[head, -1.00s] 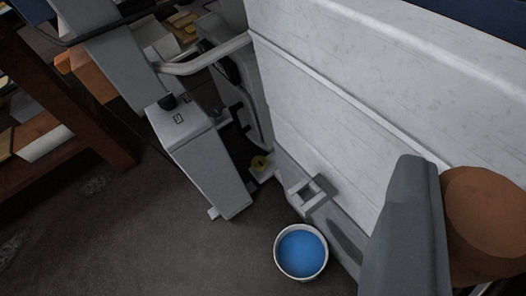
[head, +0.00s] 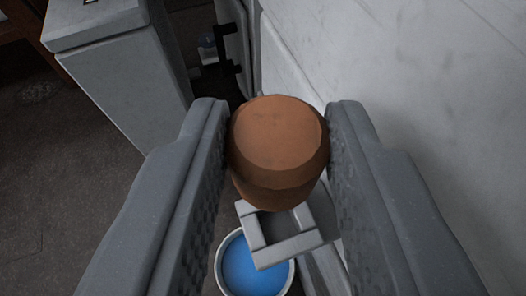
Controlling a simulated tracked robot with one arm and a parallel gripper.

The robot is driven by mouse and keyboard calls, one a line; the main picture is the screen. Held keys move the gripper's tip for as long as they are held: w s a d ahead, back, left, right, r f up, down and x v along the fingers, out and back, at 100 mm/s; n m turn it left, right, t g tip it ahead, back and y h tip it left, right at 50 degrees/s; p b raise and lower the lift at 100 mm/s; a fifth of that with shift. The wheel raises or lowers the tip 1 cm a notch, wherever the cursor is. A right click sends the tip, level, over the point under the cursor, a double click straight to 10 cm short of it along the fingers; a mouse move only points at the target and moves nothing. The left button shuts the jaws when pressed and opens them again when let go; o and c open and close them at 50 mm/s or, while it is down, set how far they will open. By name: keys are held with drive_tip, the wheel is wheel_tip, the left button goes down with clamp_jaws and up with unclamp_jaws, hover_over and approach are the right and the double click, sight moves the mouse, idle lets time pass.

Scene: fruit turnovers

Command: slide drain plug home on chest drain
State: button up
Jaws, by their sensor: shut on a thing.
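My gripper (head: 278,135) is shut on a brown, rounded plug (head: 275,135), held between its two grey ribbed fingers in the middle of the view. Just below the plug in the picture is a light grey U-shaped drain bracket (head: 290,249) at the foot of the white chest (head: 440,110). The plug overlaps the bracket's far side and hides part of it. I cannot tell whether they touch. The bracket's open slot shows below the plug.
A white-rimmed bowl (head: 221,262) with blue inside stands on the floor under the bracket. A grey box-shaped unit (head: 115,75) stands at the upper left. Dark floor (head: 50,180) at the left is clear. The chest wall fills the right.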

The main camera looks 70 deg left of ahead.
drive_tip(key=shift+w+d+r, duration=0.1)
drive_tip(key=shift+w+d, duration=0.1)
drive_tip(key=shift+d, duration=0.15)
hover_over(278, 248)
drive_tip(key=shift+f, duration=2.45)
drive_tip(key=shift+f, duration=0.15)
drive_tip(key=shift+a+f, duration=0.1)
drive_tip(key=shift+f, duration=0.8)
drive_tip(key=shift+f, duration=0.5)
drive_tip(key=o, duration=1.1)
